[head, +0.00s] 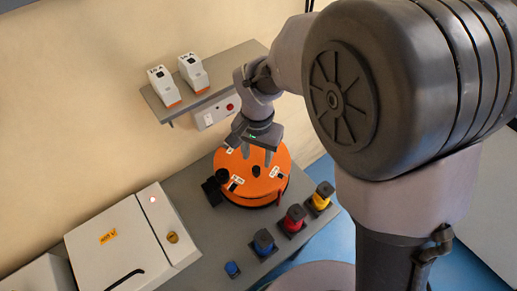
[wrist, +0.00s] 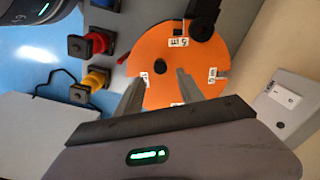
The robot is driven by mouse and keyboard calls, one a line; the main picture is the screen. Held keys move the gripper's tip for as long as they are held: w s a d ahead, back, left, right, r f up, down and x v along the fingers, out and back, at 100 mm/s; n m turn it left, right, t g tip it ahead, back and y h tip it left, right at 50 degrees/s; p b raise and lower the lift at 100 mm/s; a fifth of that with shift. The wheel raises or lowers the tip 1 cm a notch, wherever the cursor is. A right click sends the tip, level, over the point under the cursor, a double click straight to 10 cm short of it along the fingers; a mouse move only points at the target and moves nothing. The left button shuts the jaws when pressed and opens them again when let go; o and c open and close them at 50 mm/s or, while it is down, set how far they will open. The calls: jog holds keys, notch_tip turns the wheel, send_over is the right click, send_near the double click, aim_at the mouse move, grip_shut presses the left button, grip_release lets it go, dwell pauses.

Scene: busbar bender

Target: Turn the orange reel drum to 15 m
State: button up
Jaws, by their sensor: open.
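The orange reel drum (head: 283,187) lies flat on the grey bench, a disc with a dark centre knob (head: 256,171) and small white labels around its rim. It also shows in the wrist view (wrist: 160,48). There the label beside a black block (wrist: 202,20) seems to read 5 m; the other labels are too small or turned to read surely. In the head view the black block (head: 211,192) sits at the drum's left edge. My gripper (head: 257,155) is open and empty, pointing down above the drum's far part. In the wrist view its fingertips (wrist: 158,77) overlap the drum; contact cannot be told.
Red (head: 293,219), yellow (head: 321,197) and blue (head: 263,242) knobs stand along the bench front. A shelf (head: 215,85) with two white devices and a switch box (head: 216,110) are behind my gripper. A white cabinet (head: 120,245) stands at the left.

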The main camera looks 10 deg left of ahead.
aim_at(257, 168)
notch_tip(257, 168, down, 6)
jog(key=shift+a+b, duration=0.1)
jog(key=shift+b, duration=0.5)
grip_shut()
dwell(1.0)
